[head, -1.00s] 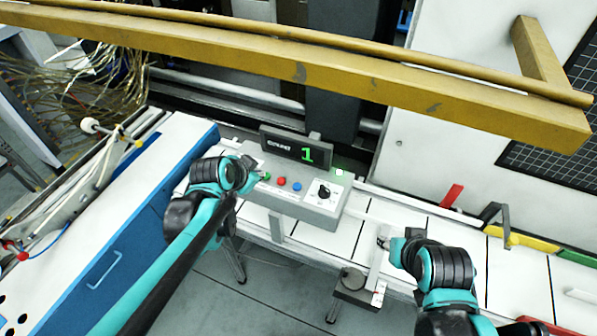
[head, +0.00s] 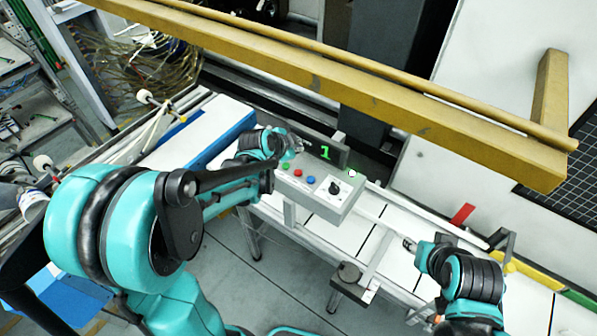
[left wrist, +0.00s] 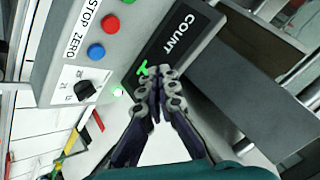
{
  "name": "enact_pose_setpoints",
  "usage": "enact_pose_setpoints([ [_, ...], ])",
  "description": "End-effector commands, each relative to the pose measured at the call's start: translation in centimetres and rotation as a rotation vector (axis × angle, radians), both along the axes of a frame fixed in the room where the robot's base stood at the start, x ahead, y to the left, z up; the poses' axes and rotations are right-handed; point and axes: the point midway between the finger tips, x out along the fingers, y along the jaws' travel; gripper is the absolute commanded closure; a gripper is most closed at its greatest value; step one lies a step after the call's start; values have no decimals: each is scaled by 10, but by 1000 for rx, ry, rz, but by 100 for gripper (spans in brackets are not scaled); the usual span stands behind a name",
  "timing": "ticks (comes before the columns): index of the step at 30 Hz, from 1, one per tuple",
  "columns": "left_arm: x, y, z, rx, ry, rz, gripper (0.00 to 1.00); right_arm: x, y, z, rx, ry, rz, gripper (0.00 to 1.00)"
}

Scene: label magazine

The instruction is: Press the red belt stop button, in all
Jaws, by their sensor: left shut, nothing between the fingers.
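The red button (head: 298,173) sits between a green button (head: 285,166) and a blue button (head: 310,180) on a grey control box (head: 322,201). In the left wrist view the red button (left wrist: 112,25) is at the upper left, next to the word STOP. My left gripper (head: 298,146) is shut and empty, near the left end of the count display. In the left wrist view its fingertips (left wrist: 160,75) overlap the display, apart in the picture from the red button. My right gripper (head: 408,243) is over the white rail to the right; its finger opening is too small to tell.
The dark count display (head: 308,145) shows a green 1. A yellow beam (head: 350,87) crosses above. A small stand (head: 347,275) is in front.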

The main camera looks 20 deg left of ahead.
Motion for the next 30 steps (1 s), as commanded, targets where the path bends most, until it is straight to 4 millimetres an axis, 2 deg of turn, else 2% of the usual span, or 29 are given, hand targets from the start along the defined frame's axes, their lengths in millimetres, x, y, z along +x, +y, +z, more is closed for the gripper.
enact_pose_setpoints([
  [8,0,0,-27,0,0,0,100,0,0,-21,0,0,0,60],
  [19,0,0,-79,-1,0,1,100,0,0,-63,0,0,0,60],
  [24,0,0,-87,-1,0,1,100,0,0,-70,0,0,0,60],
  [30,0,0,-86,-1,0,1,100,0,0,-69,0,0,0,60],
])
